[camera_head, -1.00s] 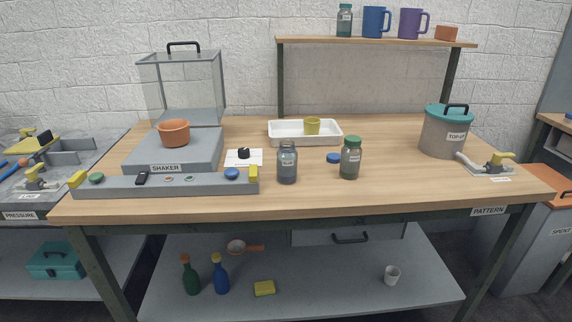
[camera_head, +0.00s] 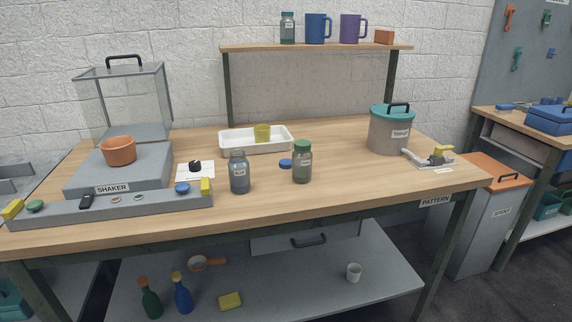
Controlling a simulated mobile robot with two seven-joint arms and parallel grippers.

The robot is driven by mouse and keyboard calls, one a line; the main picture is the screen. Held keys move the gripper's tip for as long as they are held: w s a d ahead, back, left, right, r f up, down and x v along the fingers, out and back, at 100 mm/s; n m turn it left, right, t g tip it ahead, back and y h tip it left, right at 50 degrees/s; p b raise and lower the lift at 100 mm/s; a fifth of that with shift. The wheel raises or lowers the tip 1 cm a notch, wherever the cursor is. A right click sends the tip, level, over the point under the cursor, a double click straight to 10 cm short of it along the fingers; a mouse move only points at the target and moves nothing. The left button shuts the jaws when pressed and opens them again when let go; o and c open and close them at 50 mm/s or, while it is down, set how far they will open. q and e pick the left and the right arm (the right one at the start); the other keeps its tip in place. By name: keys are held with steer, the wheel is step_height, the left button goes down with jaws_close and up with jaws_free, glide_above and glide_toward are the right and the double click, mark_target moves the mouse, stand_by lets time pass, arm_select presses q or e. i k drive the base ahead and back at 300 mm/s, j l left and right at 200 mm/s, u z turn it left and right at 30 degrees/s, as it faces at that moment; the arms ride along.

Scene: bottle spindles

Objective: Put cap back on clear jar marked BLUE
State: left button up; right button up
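A clear jar without a cap (camera_head: 239,173) stands upright on the wooden table, left of centre; its label is too small to read. A blue cap (camera_head: 286,163) lies flat on the table behind and to the right of it. A second jar with a green cap on it (camera_head: 302,163) stands to the right of the open jar. Neither of my grippers is in view.
A white tray (camera_head: 284,145) with a yellow cup (camera_head: 262,133) lies behind the jars. The shaker (camera_head: 120,170) with an orange bowl (camera_head: 119,151) is at left, a grey pot (camera_head: 388,135) at right. The table's front strip right of the jars is clear.

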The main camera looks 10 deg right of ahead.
mark_target(238, 166)
steer(key=i+l, duration=0.45)
steer(key=l, duration=0.3)
steer(key=i+l, duration=0.45)
steer(key=l, duration=0.25)
steer(key=u, duration=1.2)
